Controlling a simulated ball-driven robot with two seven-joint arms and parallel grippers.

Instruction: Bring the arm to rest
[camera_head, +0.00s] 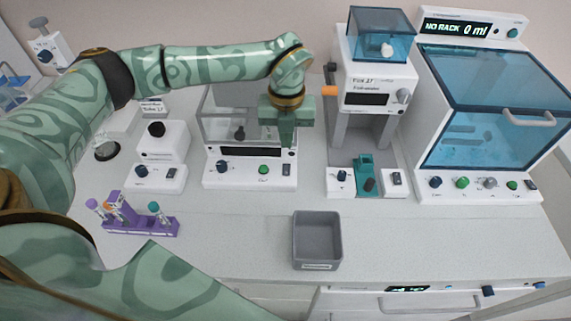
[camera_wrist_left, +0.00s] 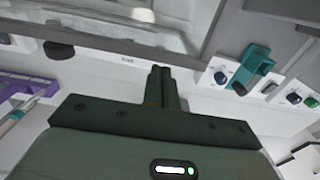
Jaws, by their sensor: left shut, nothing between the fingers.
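My left arm (camera_head: 210,62) comes in from the left and reaches across the bench in the head view. Its green gripper (camera_head: 288,140) points down in front of the clear-walled machine with the small display (camera_head: 235,153). In the left wrist view the left gripper (camera_wrist_left: 163,75) has its two fingers together, with nothing between them. Part of the machine's front lies behind the gripper. My right gripper is not in view.
A purple rack (camera_head: 150,224) with several tubes stands at the left. A grey bin (camera_head: 317,240) sits near the front edge. A teal holder (camera_head: 364,172) is in the middle machine. A blue-lidded cabinet (camera_head: 490,110) is at the right. The bench front between rack and bin is clear.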

